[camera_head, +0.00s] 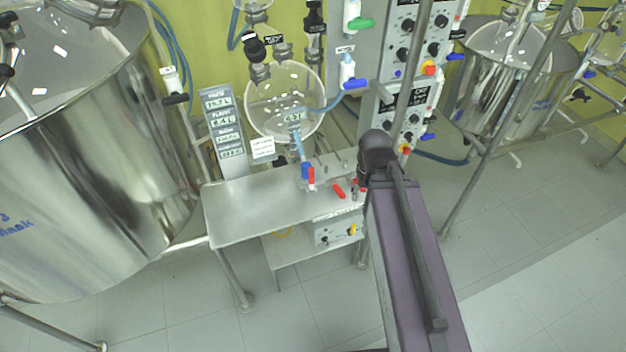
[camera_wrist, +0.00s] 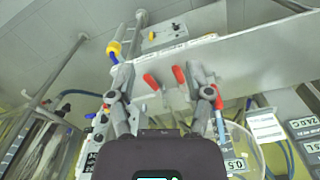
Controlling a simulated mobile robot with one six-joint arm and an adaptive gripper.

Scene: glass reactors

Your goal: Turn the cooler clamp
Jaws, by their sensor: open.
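I cannot tell for sure which part is the cooler clamp. Two red handles stand at the steel table's edge, one (camera_wrist: 151,82) left of the other (camera_wrist: 179,74) in the wrist view. Both appear between my open fingers. My gripper (camera_wrist: 165,88) is empty, and no contact with the handles shows. In the head view a red handle (camera_head: 338,190) lies beside my arm's end, which hides my fingers and part of the table's right side. Another red handle (camera_wrist: 217,98) shows by the right finger in the wrist view; a red and blue valve (camera_head: 308,176) stands on the table.
The steel table (camera_head: 250,208) is bare at left. A round glass flask (camera_head: 284,95) hangs behind it. A large steel vessel (camera_head: 105,170) fills the left. Control panels (camera_head: 408,100) with knobs rise behind my arm. A knob box (camera_head: 338,231) sits below the tabletop.

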